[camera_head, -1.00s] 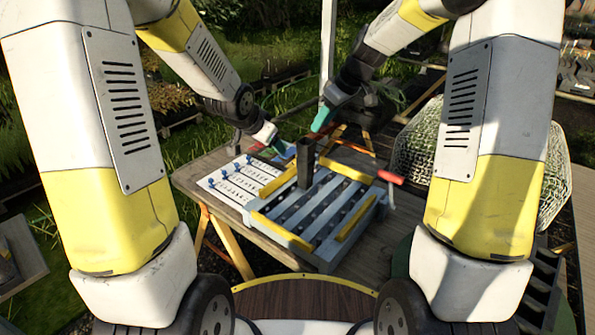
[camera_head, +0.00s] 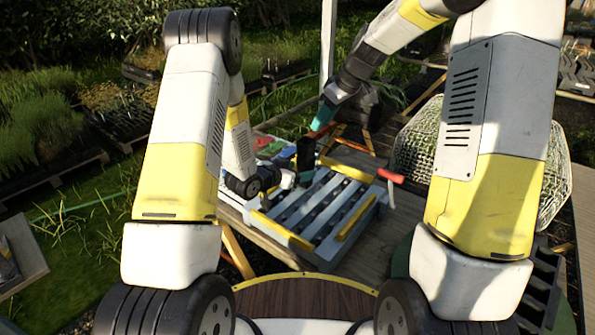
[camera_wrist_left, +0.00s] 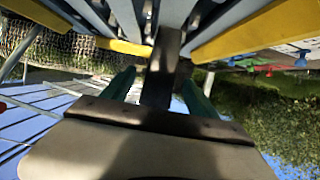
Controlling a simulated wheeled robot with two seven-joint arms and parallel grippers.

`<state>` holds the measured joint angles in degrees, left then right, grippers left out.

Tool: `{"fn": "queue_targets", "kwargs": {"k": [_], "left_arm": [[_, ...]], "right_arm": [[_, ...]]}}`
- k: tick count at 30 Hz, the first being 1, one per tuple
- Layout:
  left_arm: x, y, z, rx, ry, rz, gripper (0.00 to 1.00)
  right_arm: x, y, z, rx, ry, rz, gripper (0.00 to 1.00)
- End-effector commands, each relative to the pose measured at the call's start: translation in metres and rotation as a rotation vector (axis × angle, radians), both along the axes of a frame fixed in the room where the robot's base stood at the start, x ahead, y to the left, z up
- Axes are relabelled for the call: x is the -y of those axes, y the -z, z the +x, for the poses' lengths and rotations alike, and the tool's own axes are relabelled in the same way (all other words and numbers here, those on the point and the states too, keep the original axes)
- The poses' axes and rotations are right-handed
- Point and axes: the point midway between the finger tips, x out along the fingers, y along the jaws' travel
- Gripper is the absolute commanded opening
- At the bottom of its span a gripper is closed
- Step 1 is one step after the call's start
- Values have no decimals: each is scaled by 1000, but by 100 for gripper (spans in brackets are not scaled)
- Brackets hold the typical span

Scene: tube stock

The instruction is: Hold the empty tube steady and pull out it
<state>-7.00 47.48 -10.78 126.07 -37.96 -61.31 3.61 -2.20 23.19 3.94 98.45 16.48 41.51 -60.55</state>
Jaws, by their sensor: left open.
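The dark square tube (camera_head: 306,154) stands upright at the back left part of the slatted grey rack (camera_head: 330,203). My left gripper (camera_head: 298,176) is low beside the tube, on its left. In the left wrist view the tube (camera_wrist_left: 160,72) lies between the two green fingers of my left gripper (camera_wrist_left: 157,82), which are open with a gap on each side. My right gripper (camera_head: 322,116), with green fingertips, hangs above and behind the tube, apart from it. Its finger gap is too small to judge.
Yellow rails (camera_head: 355,219) edge the rack on the wooden table. A red-handled clamp (camera_head: 390,177) stands at its right. Coloured items (camera_head: 268,147) lie behind my left arm. A white mesh basket (camera_head: 420,150) is at the right.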

Motion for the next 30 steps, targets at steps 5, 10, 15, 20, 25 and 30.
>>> {"fn": "queue_targets", "kwargs": {"k": [5,10,15,20,25,30], "left_arm": [[15,10,19,1,3,1,68],[29,20,38,0,2,2,68],[37,26,50,0,1,2,68],[39,27,54,0,-1,2,68],[39,27,54,0,-1,2,68],[39,27,53,0,-1,2,39]], "right_arm": [[0,0,0,0,0,0,36],[0,0,0,0,0,0,36],[0,0,0,0,0,0,36],[0,0,0,0,0,0,36],[0,0,0,0,0,0,36],[0,0,0,0,0,0,36]]}}
